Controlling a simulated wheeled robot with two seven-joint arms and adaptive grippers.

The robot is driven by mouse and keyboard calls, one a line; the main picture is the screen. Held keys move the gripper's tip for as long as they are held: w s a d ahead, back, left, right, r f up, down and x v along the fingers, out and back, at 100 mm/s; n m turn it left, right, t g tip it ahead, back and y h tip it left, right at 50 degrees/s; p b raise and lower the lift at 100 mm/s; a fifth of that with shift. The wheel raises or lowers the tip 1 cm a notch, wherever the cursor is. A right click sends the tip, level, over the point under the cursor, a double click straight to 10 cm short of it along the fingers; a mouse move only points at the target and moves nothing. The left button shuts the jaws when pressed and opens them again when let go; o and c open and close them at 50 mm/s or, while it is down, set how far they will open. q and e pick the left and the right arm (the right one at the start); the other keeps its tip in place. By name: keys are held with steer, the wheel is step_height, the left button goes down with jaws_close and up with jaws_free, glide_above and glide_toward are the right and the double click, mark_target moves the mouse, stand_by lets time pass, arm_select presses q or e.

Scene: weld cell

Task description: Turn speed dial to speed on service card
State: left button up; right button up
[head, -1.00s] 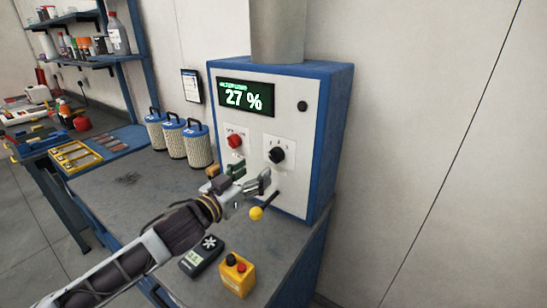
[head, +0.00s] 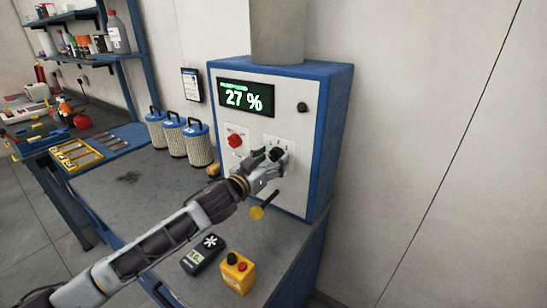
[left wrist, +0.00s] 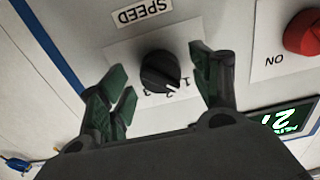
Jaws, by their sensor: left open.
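The black speed dial (left wrist: 160,71) sits on a white plate marked SPEED, with 1, 2 and 3 around it, on the front of the blue-and-white cabinet (head: 308,135). The dial's white pointer mark is near the 1 and 2 side. My left gripper (head: 272,160) is open in front of the dial, and in the left wrist view its green-padded fingers (left wrist: 162,72) stand on either side of it, apart from it. In the head view the gripper partly hides the dial. A framed card (head: 192,85) hangs on the wall; its writing is too small to read. My right gripper is out of view.
A red ON button (head: 235,141) is beside the dial, and a yellow-knobbed lever (head: 257,212) is below. The display (head: 246,97) reads 27 %. Several filter canisters (head: 198,145) stand left of the cabinet.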

arm_select(q)
steer(key=shift+w+d, duration=0.3)
steer(key=shift+w, duration=0.15)
steer(key=shift+c, duration=0.5)
steer(key=c, duration=1)
